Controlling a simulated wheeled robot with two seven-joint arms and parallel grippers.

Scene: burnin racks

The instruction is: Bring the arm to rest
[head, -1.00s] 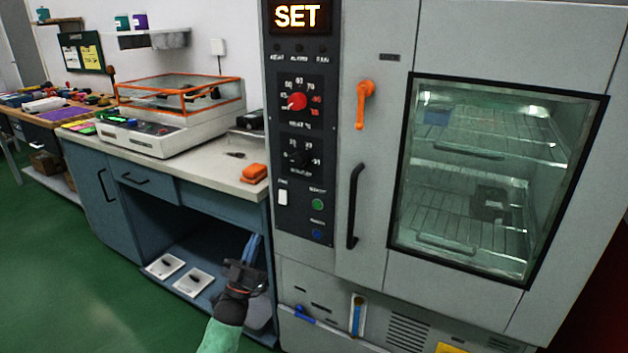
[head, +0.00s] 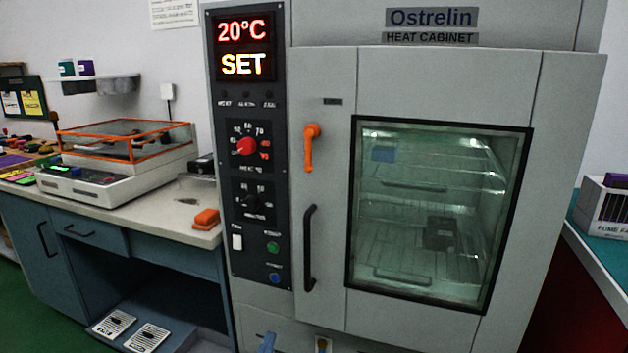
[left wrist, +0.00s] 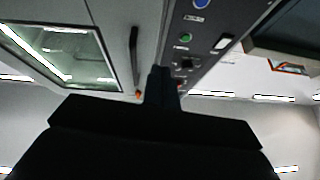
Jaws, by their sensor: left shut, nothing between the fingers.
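The rest of my left arm is out of the head view. My right gripper is not in view.
The cabinet door is shut, with an orange latch (head: 311,147) and a black handle (head: 309,248). A dark object sits inside on a wire rack. At left stands a counter (head: 120,213) with an orange-edged clear-lidded machine (head: 125,160). A teal-topped bench (head: 603,240) is at right.

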